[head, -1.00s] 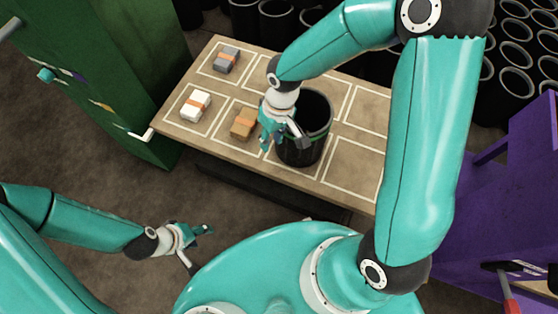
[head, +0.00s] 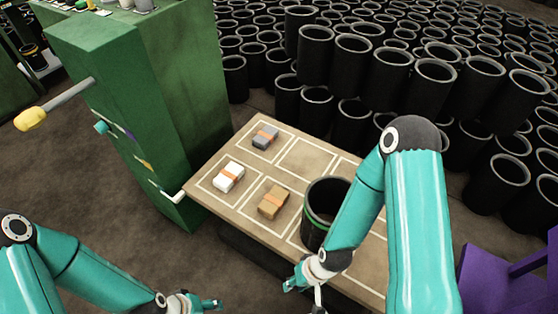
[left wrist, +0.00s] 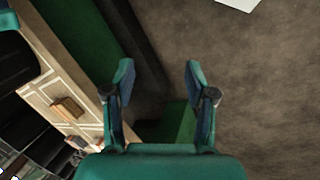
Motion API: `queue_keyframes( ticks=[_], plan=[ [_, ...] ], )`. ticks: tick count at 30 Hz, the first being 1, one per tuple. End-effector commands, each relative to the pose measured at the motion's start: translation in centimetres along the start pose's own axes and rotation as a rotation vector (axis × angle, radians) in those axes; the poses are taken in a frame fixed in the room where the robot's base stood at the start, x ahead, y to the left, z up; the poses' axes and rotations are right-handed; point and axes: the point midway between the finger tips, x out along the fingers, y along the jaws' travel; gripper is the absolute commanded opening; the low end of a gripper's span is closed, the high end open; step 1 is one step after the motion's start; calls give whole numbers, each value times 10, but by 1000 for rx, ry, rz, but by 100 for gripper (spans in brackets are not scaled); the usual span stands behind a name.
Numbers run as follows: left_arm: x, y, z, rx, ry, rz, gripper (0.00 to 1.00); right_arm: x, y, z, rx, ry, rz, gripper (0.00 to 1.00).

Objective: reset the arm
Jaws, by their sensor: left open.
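My right gripper (head: 303,292) hangs at the table's front edge, below and in front of the black sleeve. Its fingers are spread, with nothing seen between them. The black sleeve (head: 318,228) with a green band stands upright on the table (head: 240,205), partly hidden behind my right forearm. My left gripper (head: 200,304) is low at the bottom edge of the head view, left of the table and partly cut off. In the left wrist view its two fingers (left wrist: 160,82) are wide apart and empty, over the floor.
Grey (head: 265,137), white (head: 229,177) and tan (head: 272,202) banded blocks lie in outlined table cells. A green cabinet (head: 150,110) with a yellow-ended handle (head: 32,119) stands left. Many black sleeves (head: 432,85) crowd the back. A purple structure (head: 500,275) is at right.

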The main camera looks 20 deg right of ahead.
Motion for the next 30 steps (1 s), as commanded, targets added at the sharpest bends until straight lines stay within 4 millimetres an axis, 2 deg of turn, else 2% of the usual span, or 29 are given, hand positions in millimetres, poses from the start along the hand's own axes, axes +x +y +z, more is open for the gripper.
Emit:
queue_keyframes(
  ticks=[1, 5, 12, 15, 18, 22, 24, 25, 30],
  plan=[
    [-13, 4, 0, 0, 0, 0, 56, -13, -5, 0, 0, 1, 0, 33],
    [-42, 15, 0, 0, 0, 0, 56, -42, -15, 0, -1, 1, 0, 33],
    [-114, 41, 0, 0, 1, 0, 56, -113, -41, 0, -1, 1, 0, 33],
    [-136, 49, 0, 0, 1, 0, 56, -135, -49, 0, -1, 1, 0, 33],
    [-147, 53, 1, 0, 1, 0, 56, -147, -53, 0, -1, 1, 0, 33],
    [-149, 54, 1, 0, 0, 0, 56, -149, -54, 1, -1, 0, 0, 33],
    [-147, 53, 1, 0, 0, 0, 44, -147, -53, 1, -1, 0, 0, 33],
    [-147, 53, 1, 0, 0, 0, 42, -146, -53, 1, -1, 0, 0, 33],
    [-146, 53, 1, 0, 0, 0, 42, -146, -53, 1, -1, 0, 0, 33]
  ],
)
